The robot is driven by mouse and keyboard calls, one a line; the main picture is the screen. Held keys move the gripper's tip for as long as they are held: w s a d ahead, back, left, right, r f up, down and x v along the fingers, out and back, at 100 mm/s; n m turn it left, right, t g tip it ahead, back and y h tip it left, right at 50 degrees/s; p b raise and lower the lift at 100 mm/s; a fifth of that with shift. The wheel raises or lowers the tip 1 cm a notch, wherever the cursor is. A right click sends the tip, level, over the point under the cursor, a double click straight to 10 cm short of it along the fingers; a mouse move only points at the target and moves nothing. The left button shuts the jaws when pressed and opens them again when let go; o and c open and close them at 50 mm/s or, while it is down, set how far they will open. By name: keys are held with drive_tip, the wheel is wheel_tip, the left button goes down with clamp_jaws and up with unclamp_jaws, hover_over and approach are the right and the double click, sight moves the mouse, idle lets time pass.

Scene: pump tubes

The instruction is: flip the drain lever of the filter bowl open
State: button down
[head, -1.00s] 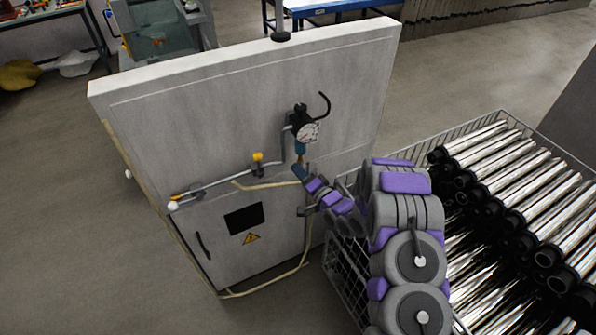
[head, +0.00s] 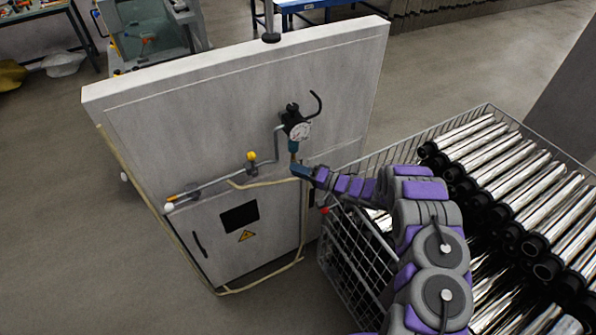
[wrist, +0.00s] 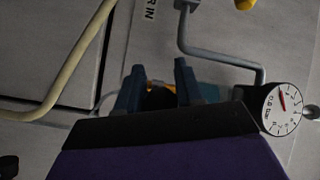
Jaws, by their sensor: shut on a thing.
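The blue-green filter bowl (head: 293,146) hangs below a round pressure gauge (head: 299,131) on the upright panel. A small orange-brown part, the drain lever (head: 293,158), shows at its lower end. My gripper (head: 299,170) is right under the bowl, reaching in from the right. In the wrist view my gripper (wrist: 160,84) has its two blue fingers a little apart, with the orange lever (wrist: 158,85) between them. The fingers and the dark palm hide most of the lever, so its exact angle cannot be told.
A grey pipe (head: 222,179) with a yellow-handled valve (head: 251,157) runs left of the bowl. A beige hose (head: 265,184) passes just left of my gripper. A wire basket of shiny tubes (head: 345,250) stands close on the right, beneath my arm.

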drive_tip(key=shift+w+d+r, duration=0.15)
drive_tip(key=shift+w+d, duration=0.1)
drive_tip(key=c, duration=0.8)
unclamp_jaws()
drive_tip(key=shift+w+d, duration=0.1)
drive_tip(key=v, duration=1.7)
drive_tip(key=shift+d, duration=0.3)
